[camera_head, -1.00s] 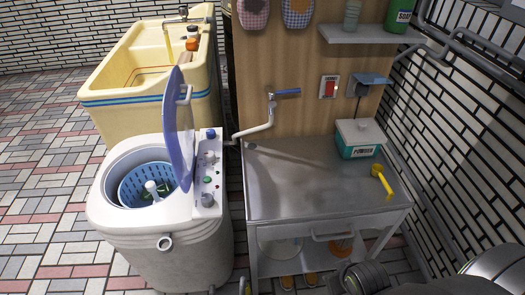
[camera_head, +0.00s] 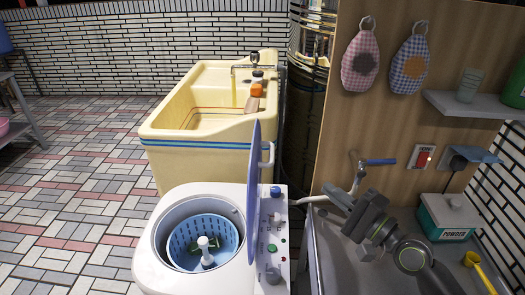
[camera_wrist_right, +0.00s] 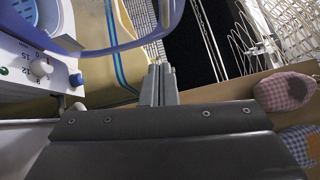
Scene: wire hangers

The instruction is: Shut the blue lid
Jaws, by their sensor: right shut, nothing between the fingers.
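The blue lid (camera_head: 254,190) stands upright, open, on the right side of the white washing machine's round tub. A grip handle juts from its right face. The machine (camera_head: 200,265) has a blue basket (camera_head: 203,243) with a white agitator and something green inside. My right gripper (camera_head: 352,220) is over the metal table, to the right of the lid and apart from it. In the right wrist view, its shut, empty fingers (camera_wrist_right: 159,80) point toward the lid's blue edge (camera_wrist_right: 125,45), which crosses the upper left. My left gripper is not in view.
The machine's control panel (camera_head: 271,235) with knobs lies between lid and table. A tap with a blue lever (camera_head: 378,162) sits just behind my right gripper. A yellow sink (camera_head: 190,150) stands behind the machine. A powder box (camera_head: 447,216) and yellow scoop (camera_head: 480,270) are at the right.

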